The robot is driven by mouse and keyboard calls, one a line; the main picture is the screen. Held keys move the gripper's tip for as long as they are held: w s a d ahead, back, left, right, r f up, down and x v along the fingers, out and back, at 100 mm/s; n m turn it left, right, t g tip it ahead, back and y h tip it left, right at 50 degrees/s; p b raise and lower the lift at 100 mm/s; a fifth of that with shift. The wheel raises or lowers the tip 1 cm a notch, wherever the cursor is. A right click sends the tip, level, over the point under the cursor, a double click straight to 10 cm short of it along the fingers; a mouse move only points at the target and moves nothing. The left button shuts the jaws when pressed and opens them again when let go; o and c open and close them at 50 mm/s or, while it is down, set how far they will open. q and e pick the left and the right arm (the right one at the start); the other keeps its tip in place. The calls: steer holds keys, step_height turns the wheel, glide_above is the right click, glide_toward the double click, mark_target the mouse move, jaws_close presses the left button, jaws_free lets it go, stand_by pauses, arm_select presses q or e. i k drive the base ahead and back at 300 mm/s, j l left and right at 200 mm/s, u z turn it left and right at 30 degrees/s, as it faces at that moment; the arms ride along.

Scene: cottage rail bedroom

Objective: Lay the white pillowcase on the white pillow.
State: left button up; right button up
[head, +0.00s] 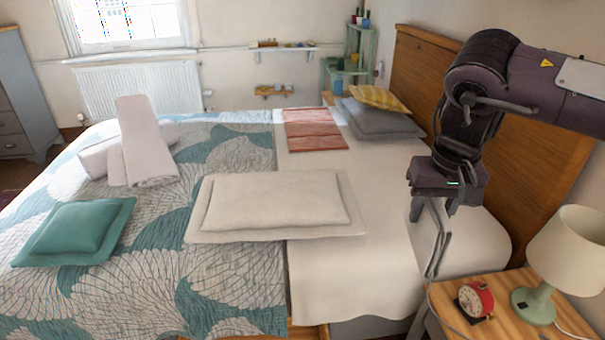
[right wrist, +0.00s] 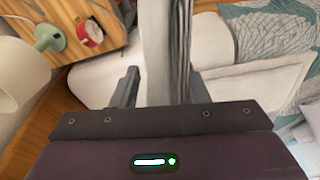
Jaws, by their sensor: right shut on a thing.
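The white pillow (head: 275,200) lies flat in the middle of the bed, across the edge of the patterned quilt. It also shows in the right wrist view (right wrist: 258,78). My right gripper (head: 438,198) is at the head side of the bed, to the right of the pillow and apart from it. It is shut on the white pillowcase (head: 431,245), which hangs down as a thin folded sheet near the bed's edge by the nightstand. In the right wrist view the pillowcase (right wrist: 160,45) stands between the fingers (right wrist: 161,90). My left gripper is not in view.
The nightstand (head: 510,298) with a red alarm clock (head: 476,299) and a lamp (head: 577,250) is close to my right gripper. The wooden headboard (head: 520,150) rises behind it. A teal cushion (head: 76,230), rolled towels (head: 145,145) and grey pillows (head: 380,120) lie on the bed.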

mark_target(297, 219)
steer(key=i+l+u, duration=0.2)
steer(key=l+u, duration=0.15)
steer(key=u, duration=0.15)
steer(key=i+l+u, duration=0.1)
steer(key=l+u, duration=0.35)
steer(key=u, duration=1.15)
